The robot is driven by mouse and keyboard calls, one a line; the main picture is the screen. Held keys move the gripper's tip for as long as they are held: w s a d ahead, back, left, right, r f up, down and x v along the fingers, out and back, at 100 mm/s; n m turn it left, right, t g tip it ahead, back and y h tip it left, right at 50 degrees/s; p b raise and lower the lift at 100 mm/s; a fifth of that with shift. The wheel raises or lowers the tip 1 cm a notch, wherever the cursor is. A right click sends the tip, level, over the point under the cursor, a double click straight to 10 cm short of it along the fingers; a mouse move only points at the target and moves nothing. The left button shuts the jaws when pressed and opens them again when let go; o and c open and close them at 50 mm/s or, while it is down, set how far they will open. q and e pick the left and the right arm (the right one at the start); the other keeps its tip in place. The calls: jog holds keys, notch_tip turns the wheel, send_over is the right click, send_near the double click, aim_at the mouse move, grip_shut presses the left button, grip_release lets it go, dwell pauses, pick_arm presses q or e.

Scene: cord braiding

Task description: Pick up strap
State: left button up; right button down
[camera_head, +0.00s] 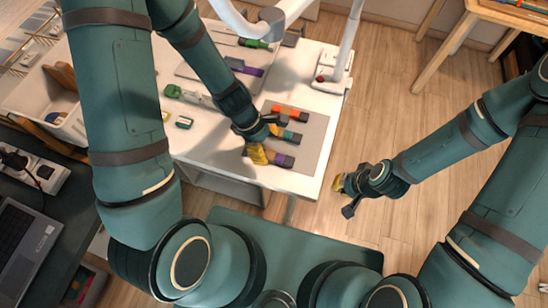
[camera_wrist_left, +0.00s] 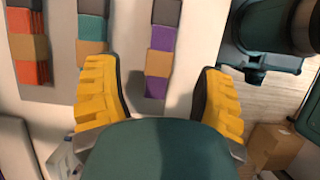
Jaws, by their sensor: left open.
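Three straps lie side by side on a grey mat at the white table's right end. The orange strap (camera_head: 290,112) has a tan band, as does the teal-and-grey strap (camera_head: 289,136). The purple-and-dark strap (camera_head: 283,160) is nearest the front edge. In the left wrist view, the orange strap (camera_wrist_left: 28,60), teal strap (camera_wrist_left: 92,28) and purple strap (camera_wrist_left: 160,50) show in a row. My left gripper (camera_head: 257,154) is open, its yellow fingers (camera_wrist_left: 160,100) apart on either side of the purple strap's near end. My right gripper (camera_head: 346,188) is off the table, its jaws unclear.
A grey tray with green and purple items (camera_head: 243,67) lies further back on the table. A green tool (camera_head: 190,95) and a small green block (camera_head: 184,122) lie left of my left gripper. A lamp stand (camera_head: 340,60) stands at the table's back right.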

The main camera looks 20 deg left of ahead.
aim_at(275, 156)
pick_arm(q)
jog(key=b+x, duration=0.1)
jog(key=x, duration=0.1)
jog(key=b+x, duration=0.1)
jog(key=x, duration=0.2)
jog(key=shift+d, duration=0.35)
grip_shut()
